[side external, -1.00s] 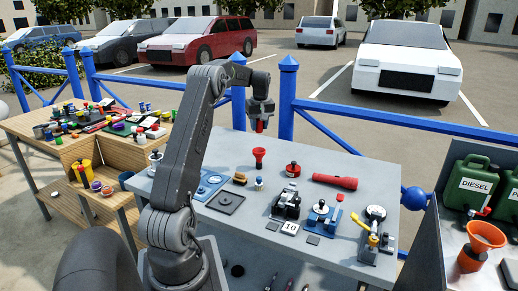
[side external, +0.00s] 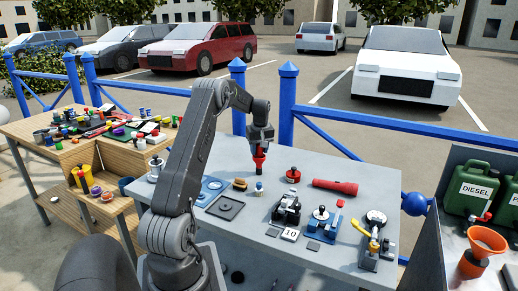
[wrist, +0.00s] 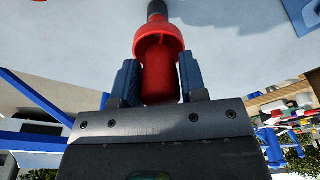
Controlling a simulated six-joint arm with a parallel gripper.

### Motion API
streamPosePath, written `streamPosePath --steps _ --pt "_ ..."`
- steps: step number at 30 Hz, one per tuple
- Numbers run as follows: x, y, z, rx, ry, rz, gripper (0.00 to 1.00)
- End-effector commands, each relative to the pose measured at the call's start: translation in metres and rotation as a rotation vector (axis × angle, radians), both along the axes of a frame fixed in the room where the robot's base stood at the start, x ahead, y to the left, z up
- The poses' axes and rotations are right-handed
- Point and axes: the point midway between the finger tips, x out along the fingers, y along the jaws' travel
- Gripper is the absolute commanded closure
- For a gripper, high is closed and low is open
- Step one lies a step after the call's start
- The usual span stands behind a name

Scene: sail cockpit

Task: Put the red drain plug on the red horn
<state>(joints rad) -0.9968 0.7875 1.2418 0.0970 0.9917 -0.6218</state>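My gripper (side external: 260,146) is shut on the red drain plug, a red cylinder that shows between the two blue-grey fingers in the wrist view (wrist: 159,84).
A blue railing (side external: 345,148) runs behind the table.

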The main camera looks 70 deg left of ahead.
Motion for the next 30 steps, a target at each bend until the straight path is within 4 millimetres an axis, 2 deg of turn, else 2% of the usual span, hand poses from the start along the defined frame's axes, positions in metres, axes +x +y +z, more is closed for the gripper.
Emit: streamPosePath --steps 1,6,16,20,30 --pt "0.0 0.0 0.0 0.0 0.0 0.0 0.56" --pt "0.0 0.0 0.001 0.001 0.0 0.0 0.4" --pt "0.0 0.0 0.007 0.003 -0.002 0.0 0.4" --pt "0.001 -0.002 0.025 0.005 -0.003 0.0 0.4" --pt "0.001 -0.013 0.094 0.004 -0.003 0.0 0.4"
